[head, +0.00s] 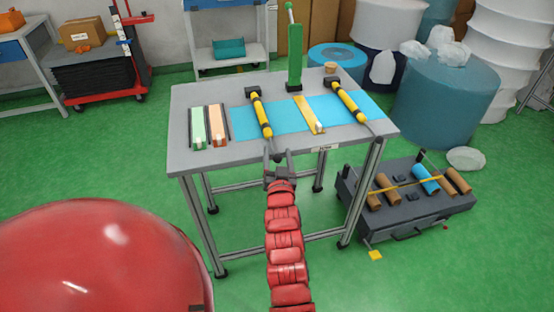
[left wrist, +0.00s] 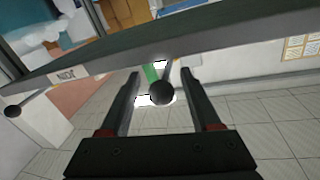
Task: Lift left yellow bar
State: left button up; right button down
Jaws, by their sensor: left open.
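The left yellow bar (head: 261,115), yellow with black bands, lies on the grey table (head: 185,152), pointing at its front edge. A similar right yellow bar (head: 347,102) lies to its right. My left gripper (head: 279,157) is at the table's front edge, just off the near end of the left bar. In the left wrist view its two fingers (left wrist: 160,78) are apart, with a dark round knob (left wrist: 160,93) between them. The knob seems to be at the left bar's near end; whether a finger touches it is unclear. My right gripper does not show.
A green strip (head: 198,127) and an orange strip (head: 218,125) lie left of the bars. A yellow strip (head: 309,114) lies between the bars on blue sheet. A green post (head: 295,65) stands behind. A dark cart with rolls (head: 405,215) stands at right.

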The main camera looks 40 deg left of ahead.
pick_arm(q)
jog(key=shift+x, duration=0.9)
jog(key=shift+c, duration=0.3)
grip_shut()
dwell(0.6)
